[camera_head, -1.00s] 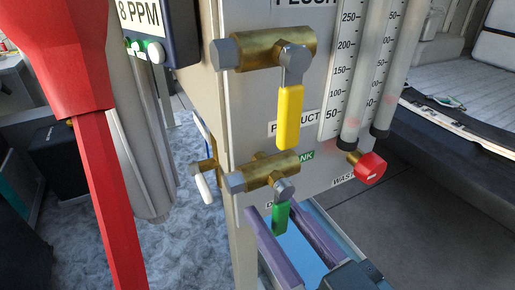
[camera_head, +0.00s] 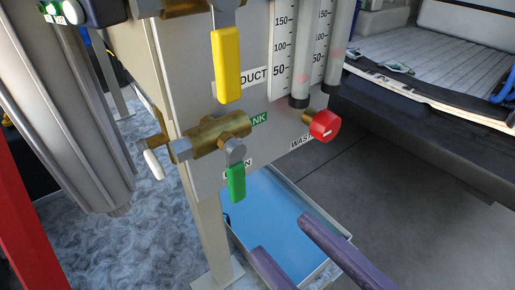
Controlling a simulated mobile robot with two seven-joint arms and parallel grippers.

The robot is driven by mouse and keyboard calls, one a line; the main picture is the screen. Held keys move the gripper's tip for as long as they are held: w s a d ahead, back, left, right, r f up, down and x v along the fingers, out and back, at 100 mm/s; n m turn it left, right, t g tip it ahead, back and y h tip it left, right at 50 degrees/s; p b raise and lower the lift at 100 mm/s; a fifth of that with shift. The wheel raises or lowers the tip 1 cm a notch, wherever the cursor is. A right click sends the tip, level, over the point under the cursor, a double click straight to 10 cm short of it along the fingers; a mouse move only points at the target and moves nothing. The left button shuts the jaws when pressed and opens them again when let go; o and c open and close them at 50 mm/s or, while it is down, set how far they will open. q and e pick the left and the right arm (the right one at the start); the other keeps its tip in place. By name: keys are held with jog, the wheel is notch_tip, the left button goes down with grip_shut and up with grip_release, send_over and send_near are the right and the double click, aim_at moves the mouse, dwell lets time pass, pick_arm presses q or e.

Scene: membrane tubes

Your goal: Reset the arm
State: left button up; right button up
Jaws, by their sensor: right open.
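My right gripper (camera_head: 282,236) shows at the bottom of the head view as two purple fingers. They are spread apart with nothing between them. The fingers are apart from the green valve handle (camera_head: 236,183), lower and to its right in the picture, and overlap the view of the blue tray (camera_head: 255,205). The rest of the gripper is cut off by the lower edge. The green handle hangs down from a brass valve (camera_head: 220,133) on the grey panel. My left gripper is not in view.
Above hangs a yellow valve handle (camera_head: 227,65). A red knob (camera_head: 324,125) sticks out at the panel's lower right, beside clear flow tubes. A white-handled valve (camera_head: 152,162) and a metal cylinder (camera_head: 70,110) stand left. Bare grey floor (camera_head: 400,190) lies right.

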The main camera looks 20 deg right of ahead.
jog(key=shift+s+d, duration=0.1)
jog(key=shift+s, duration=0.1)
dwell(0.3)
notch_tip(320, 180, down, 5)
jog(key=w+d+g+h, duration=0.1)
jog(key=w+g+h, duration=0.1)
jog(key=g, duration=0.5)
jog(key=s+d+m+g+h, duration=0.2)
jog(key=s+d+g+h, duration=0.2)
jog(key=s+d+g, duration=0.3)
notch_tip(320, 180, up, 25)
jog(key=d+p, duration=0.1)
jog(key=p, duration=2.4)
jog(key=shift+s+d+t, duration=0.25)
jog(key=shift+s+t, duration=0.05)
jog(key=shift+s, duration=0.05)
jog(key=shift+f, duration=0.2)
